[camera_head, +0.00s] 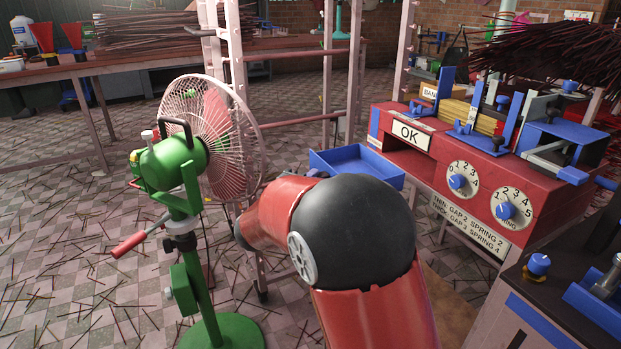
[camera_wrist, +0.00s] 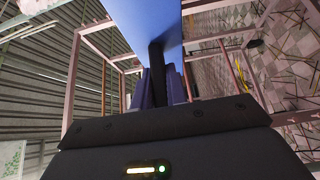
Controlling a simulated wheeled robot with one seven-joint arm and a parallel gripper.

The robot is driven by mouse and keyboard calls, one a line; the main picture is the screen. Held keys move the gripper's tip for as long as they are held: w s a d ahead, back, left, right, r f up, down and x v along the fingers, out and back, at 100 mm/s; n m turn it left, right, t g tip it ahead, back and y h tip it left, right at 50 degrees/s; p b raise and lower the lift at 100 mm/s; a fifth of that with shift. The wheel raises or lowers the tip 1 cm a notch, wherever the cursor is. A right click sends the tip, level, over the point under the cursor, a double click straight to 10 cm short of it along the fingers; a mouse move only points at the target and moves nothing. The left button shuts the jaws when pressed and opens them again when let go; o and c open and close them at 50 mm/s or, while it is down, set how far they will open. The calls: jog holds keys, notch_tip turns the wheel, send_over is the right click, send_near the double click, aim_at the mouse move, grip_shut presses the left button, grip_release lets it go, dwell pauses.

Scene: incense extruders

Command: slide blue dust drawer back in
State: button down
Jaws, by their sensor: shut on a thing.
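The blue dust drawer (camera_head: 352,163) is a shallow open tray, standing out to the left of the red machine (camera_head: 440,165), beside a dark slot under its OK plate. The head view shows no dust I can make out in it. My arm covers part of its near side and hides my gripper there. In the wrist view my gripper (camera_wrist: 158,82) is shut on a dark bar, seemingly the drawer's handle, just below a blue surface (camera_wrist: 145,22) that looks like the drawer. Exactly how the fingers sit on the bar is hard to see.
A green stand fan (camera_head: 180,155) is at the left, its cage near my arm. A pale rack frame (camera_head: 240,80) rises behind the drawer. A dark bench (camera_head: 520,275) is at the lower right. Incense sticks litter the tiled floor.

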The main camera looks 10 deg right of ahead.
jog(key=shift+w+d+b, duration=0.3)
jog(key=shift+d+b, duration=0.35)
jog(key=shift+d, duration=0.35)
jog(key=shift+w+d+b, duration=0.35)
jog(key=shift+d+b, duration=0.35)
jog(key=shift+d, duration=0.25)
jog(key=shift+w+d+b, duration=0.3)
jog(key=shift+d+b, duration=0.35)
jog(key=shift+d, duration=0.35)
jog(key=shift+w+d+r+p, duration=0.1)
jog(key=shift+w+d+p, duration=0.1)
jog(key=shift+d+p, duration=0.4)
jog(key=shift+w+d+p, duration=0.4)
jog(key=shift+w+d, duration=0.2)
jog(key=shift+d, duration=1.25)
jog(key=shift+w+d+p, duration=0.35)
jog(key=shift+w+d, duration=0.25)
jog(key=shift+d, duration=1.2)
jog(key=shift+w+d+p, duration=0.4)
jog(key=shift+w+d, duration=0.2)
jog(key=shift+d, duration=1.4)
